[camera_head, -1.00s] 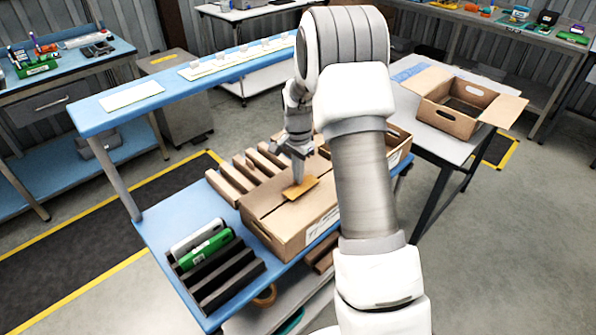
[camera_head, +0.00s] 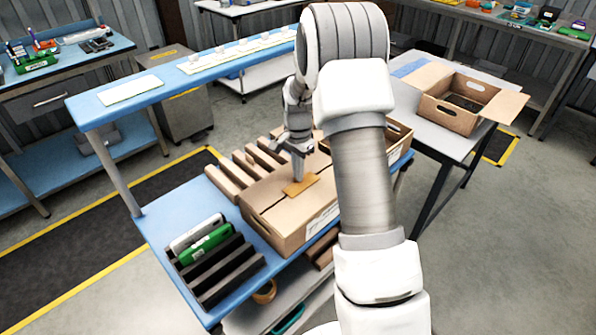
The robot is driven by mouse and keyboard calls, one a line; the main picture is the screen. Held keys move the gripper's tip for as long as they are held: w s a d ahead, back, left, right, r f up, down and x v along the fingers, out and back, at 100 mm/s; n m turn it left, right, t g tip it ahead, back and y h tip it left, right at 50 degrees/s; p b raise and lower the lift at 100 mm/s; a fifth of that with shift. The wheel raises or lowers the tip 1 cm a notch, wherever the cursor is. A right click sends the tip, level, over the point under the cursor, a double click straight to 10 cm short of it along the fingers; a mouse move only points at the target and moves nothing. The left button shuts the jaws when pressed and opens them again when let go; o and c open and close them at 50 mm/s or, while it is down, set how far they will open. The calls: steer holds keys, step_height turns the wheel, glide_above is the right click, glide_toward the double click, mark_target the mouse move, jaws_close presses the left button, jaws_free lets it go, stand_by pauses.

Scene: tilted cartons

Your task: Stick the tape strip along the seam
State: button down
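A closed cardboard carton (camera_head: 275,224) lies on the blue table, its top facing up and its seam running along the top. A small tan tape strip (camera_head: 299,187) lies on or just over the carton top, near the seam. My gripper (camera_head: 298,174) points down with its fingertips at the strip. The fingers look close together, but whether they grip the strip or only press on it is too small to tell. My arm hides the right end of the carton.
A black rack (camera_head: 222,272) with green and white tools stands left of the carton. Wooden slats (camera_head: 229,181) lie behind it. A raised blue shelf (camera_head: 180,78) runs along the back. An open carton (camera_head: 452,112) stands on the right table.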

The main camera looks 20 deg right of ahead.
stand_by(0.4)
steer(key=c, duration=1)
jaws_free()
step_height(320, 180, up, 23)
steer(key=p, duration=0.6)
steer(key=shift+r, duration=0.2)
